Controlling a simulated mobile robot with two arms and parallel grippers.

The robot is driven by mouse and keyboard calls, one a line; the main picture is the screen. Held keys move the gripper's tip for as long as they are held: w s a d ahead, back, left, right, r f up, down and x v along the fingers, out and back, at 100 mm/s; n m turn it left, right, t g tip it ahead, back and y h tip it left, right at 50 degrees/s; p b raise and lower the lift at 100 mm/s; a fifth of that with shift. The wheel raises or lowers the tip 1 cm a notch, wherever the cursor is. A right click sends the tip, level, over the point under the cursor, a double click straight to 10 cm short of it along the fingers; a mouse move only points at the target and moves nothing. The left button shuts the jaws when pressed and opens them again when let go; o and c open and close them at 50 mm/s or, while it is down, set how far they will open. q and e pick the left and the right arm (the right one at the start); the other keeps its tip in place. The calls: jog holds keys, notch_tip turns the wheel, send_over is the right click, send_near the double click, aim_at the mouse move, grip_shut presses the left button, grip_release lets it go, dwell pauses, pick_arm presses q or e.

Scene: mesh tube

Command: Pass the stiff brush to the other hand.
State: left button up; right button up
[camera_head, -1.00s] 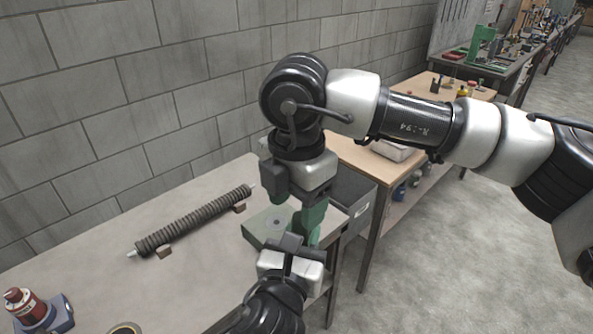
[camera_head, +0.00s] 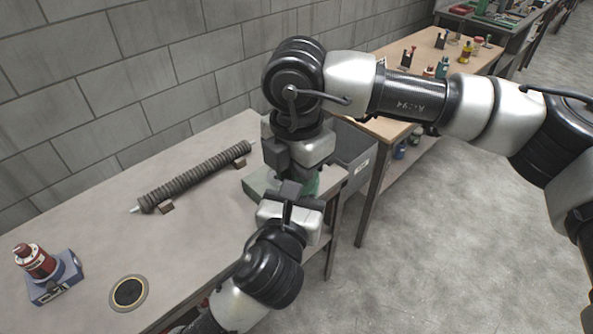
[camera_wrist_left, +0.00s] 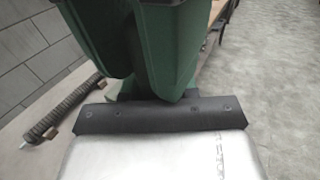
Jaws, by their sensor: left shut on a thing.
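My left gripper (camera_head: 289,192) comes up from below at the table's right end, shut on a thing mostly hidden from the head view. My right gripper (camera_head: 288,160) points down just above it, and the two nearly meet. A small green part (camera_head: 312,186) shows behind them. In the left wrist view a large dark green piece (camera_wrist_left: 150,50) fills the top middle, close beyond my gripper's black front bar. I cannot make out bristles or tell for sure whether the green piece is the stiff brush. My right gripper's fingertips are hidden.
A ribbed tube (camera_head: 200,178) lies on small rests on the table (camera_head: 120,235). A red-and-blue device (camera_head: 45,270) and a dark round disc (camera_head: 128,292) are at the left. A second bench (camera_head: 430,60) stands beyond.

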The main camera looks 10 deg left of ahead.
pick_arm(q)
jog(key=o, duration=1)
jog(key=shift+d, duration=0.1)
